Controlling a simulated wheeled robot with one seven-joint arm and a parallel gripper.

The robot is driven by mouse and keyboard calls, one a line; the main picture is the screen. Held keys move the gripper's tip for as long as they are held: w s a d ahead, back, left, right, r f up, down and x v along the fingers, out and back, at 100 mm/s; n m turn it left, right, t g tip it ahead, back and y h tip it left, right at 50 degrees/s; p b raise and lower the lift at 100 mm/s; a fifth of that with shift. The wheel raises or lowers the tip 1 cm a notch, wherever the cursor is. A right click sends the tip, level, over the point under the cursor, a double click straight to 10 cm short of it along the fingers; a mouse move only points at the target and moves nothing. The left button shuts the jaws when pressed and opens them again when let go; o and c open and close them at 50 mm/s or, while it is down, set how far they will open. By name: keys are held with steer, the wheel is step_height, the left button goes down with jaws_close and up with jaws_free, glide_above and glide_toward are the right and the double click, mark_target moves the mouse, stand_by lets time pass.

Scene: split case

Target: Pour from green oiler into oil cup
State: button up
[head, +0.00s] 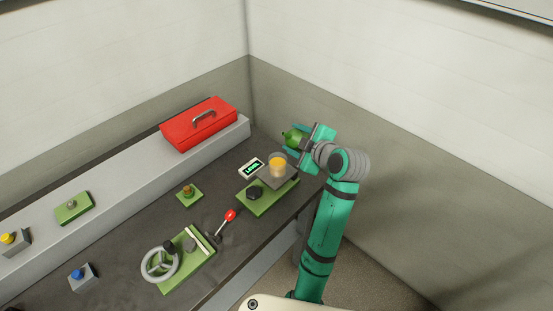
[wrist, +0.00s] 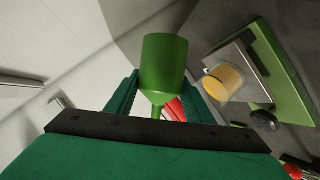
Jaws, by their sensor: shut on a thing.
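The green oiler (head: 293,139) is held by my gripper (head: 303,134) above the far right end of the bench. In the wrist view the oiler (wrist: 165,68) sits between my two fingers (wrist: 155,92), which are shut on it. The oil cup (head: 278,166) is a clear cup with amber content on a grey block on a green base. It also shows in the wrist view (wrist: 222,82), to the right of the oiler and apart from it. The oiler's spout tip is hard to make out in the head view.
A small display (head: 252,168) stands left of the cup. A red toolbox (head: 200,125) lies on the grey ledge (head: 130,172). A red-knobbed lever (head: 230,215), a handwheel (head: 160,265) and a brass fitting (head: 188,191) stand on the bench. A wall rises close to my arm's right.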

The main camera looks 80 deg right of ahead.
steer(key=shift+s+d+r+m+t+y, duration=0.2)
steer(key=shift+m+t+y, duration=0.25)
steer(key=shift+m, duration=0.35)
steer(key=shift+s+d+m+t+y, duration=0.2)
steer(key=shift+s+m+t+y, duration=0.1)
steer(key=shift+m+y, duration=0.1)
steer(key=shift+s+f+m+t, duration=0.1)
steer(key=shift+f+m+t, duration=0.2)
steer(key=shift+f, duration=0.3)
steer(key=shift+s+d+f+m+t+y, duration=0.25)
steer(key=shift+d+m+t+y, duration=0.15)
steer(key=shift+m+y, duration=0.25)
steer(key=shift+s+d+f+m+t, duration=0.1)
steer(key=shift+f+m+t, duration=0.15)
steer(key=shift+f+m, duration=0.25)
steer(key=shift+s+d+f+m+t, duration=0.1)
steer(key=shift+f+m+t, duration=0.15)
steer(key=shift+f, duration=0.3)
steer(key=shift+w, duration=0.1)
